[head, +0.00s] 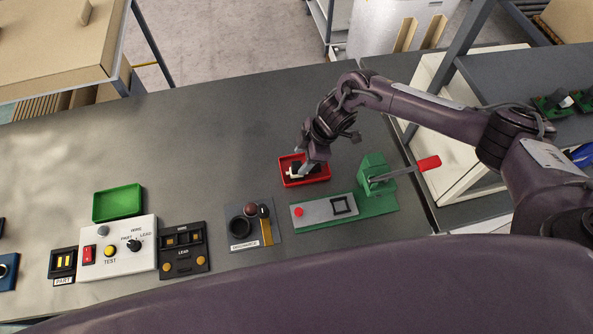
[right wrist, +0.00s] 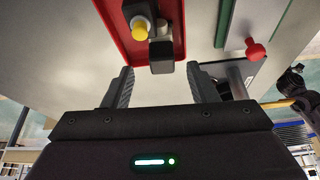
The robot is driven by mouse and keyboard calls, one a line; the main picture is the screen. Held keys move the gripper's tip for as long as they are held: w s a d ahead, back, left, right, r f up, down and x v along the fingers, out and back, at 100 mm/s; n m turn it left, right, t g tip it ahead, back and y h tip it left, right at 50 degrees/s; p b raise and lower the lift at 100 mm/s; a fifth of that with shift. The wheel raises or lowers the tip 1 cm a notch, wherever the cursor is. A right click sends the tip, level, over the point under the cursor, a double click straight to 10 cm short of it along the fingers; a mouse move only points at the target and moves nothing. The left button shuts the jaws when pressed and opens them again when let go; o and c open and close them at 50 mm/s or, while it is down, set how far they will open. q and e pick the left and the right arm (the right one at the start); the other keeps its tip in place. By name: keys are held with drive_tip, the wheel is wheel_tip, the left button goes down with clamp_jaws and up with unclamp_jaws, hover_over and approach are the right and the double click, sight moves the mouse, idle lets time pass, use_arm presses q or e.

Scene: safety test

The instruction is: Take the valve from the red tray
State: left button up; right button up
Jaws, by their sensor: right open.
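The red tray (head: 322,179) lies on the grey bench in the middle of the head view; it also shows at the top of the right wrist view (right wrist: 176,14). The valve (head: 294,174) is in the tray, partly hidden by my gripper in the head view. In the right wrist view the valve (right wrist: 161,49) has a pale and dark body and a yellow cap. My right gripper (head: 306,163) is over the tray. In the right wrist view its open fingers (right wrist: 160,80) are on either side of the valve's dark end, with nothing visibly held. My left gripper is not in view.
A green fixture (head: 376,205) with a red-handled lever (head: 429,163) stands just right of the tray. A diagnostic panel (head: 256,226), a white test box (head: 122,262) and an empty green tray (head: 118,203) are to the left. The bench behind the green tray is clear.

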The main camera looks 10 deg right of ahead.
sight(298, 164)
drive_tip(key=b+x, duration=0.3)
drive_tip(key=x, duration=0.1)
drive_tip(key=shift+s+f, duration=0.1)
drive_tip(key=shift+f, duration=0.05)
drive_tip(key=shift+a+f+b, duration=0.1)
drive_tip(key=shift+f+b, duration=0.1)
drive_tip(key=shift+b, duration=0.1)
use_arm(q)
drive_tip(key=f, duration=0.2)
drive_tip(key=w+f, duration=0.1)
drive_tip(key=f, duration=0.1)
use_arm(e)
drive_tip(key=shift+r, duration=0.1)
drive_tip(key=c, duration=1.1)
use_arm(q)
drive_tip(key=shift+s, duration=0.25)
use_arm(e)
drive_tip(key=shift+r, duration=0.1)
